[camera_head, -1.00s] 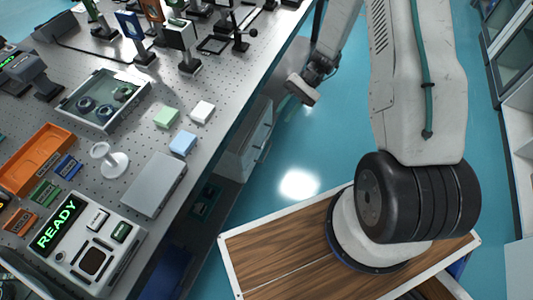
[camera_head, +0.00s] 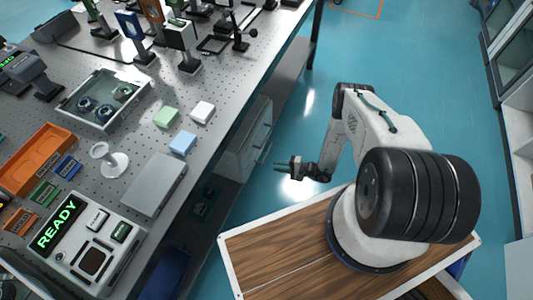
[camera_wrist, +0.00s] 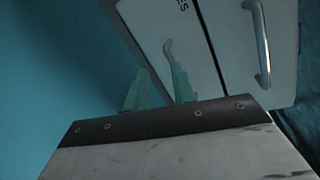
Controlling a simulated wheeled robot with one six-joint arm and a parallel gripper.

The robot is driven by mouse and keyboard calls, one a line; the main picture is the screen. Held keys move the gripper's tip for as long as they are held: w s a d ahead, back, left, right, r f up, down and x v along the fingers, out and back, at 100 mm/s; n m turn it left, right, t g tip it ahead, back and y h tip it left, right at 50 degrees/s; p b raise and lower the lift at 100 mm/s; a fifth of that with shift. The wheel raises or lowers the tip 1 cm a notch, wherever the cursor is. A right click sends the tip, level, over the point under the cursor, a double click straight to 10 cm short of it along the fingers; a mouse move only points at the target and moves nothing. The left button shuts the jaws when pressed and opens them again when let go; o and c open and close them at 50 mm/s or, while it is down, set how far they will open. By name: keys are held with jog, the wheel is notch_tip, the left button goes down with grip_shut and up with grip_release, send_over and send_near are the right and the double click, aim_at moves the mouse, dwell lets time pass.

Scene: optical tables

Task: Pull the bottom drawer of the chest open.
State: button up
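The chest (camera_head: 240,158) is a pale cabinet under the optical table, its drawer fronts facing the aisle. In the wrist view two drawer fronts show tilted. The one nearer the floor, the bottom drawer (camera_wrist: 150,22), carries cut-off lettering and a grey handle (camera_wrist: 168,46). The other drawer front (camera_wrist: 228,35) has a long bar handle (camera_wrist: 262,50). Both look closed. My gripper (camera_head: 279,166) is in front of the chest. Its two green fingers (camera_wrist: 160,70) are apart, near the bottom handle. The right finger hides part of that handle; I cannot tell whether they touch.
The optical table (camera_head: 225,85) stands above the chest, crowded with instruments. A table leg (camera_head: 316,35) stands farther along. The teal floor (camera_head: 420,70) is open beyond my arm. Cabinets (camera_head: 510,60) line the right side.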

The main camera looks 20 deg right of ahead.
aim_at(267, 152)
jog(key=shift+w+a+f+n+t+h, duration=0.15)
jog(key=shift+w+a+n+t, duration=0.2)
jog(key=shift+w, duration=1.25)
jog(key=shift+w+a+f+n+t+h, duration=0.15)
jog(key=shift+w+a+n, duration=0.35)
jog(key=shift+w, duration=1.05)
jog(key=shift+w+a+f+n+t+h, duration=0.1)
jog(key=shift+w+a+n+t+h, duration=0.3)
jog(key=shift+w, duration=1.2)
jog(key=shift+a, duration=0.1)
grip_shut()
